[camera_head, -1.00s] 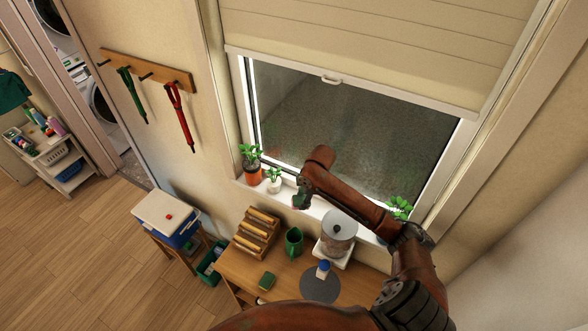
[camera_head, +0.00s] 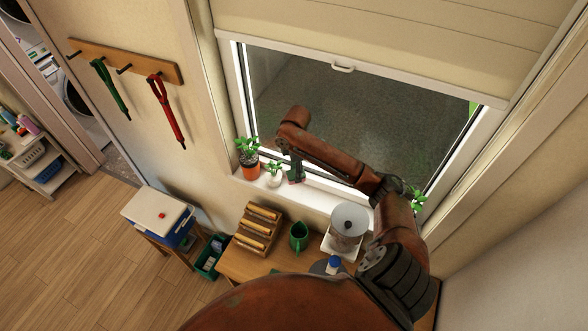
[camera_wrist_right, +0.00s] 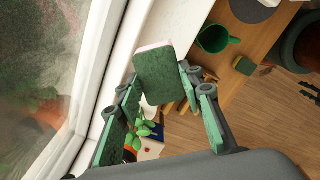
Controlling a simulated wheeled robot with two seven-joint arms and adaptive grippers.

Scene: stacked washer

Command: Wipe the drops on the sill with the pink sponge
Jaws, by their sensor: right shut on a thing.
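My right gripper (camera_head: 292,172) is over the left part of the white window sill (camera_head: 325,200), close to the small plant in a white pot (camera_head: 274,177). It is shut on the pink sponge (camera_wrist_right: 155,78). In the right wrist view the sponge shows a dark green face and a thin pale pink edge between the fingers. In the head view the sponge is small and mostly hidden by the gripper. My left gripper is not in view.
A plant in an orange pot (camera_head: 250,170) stands at the sill's left end, another plant (camera_head: 417,200) at its right. Below are a bench with a wooden rack (camera_head: 257,228), a green mug (camera_head: 299,236) and a glass-bodied dispenser (camera_head: 348,225). The window glass (camera_head: 350,120) is behind.

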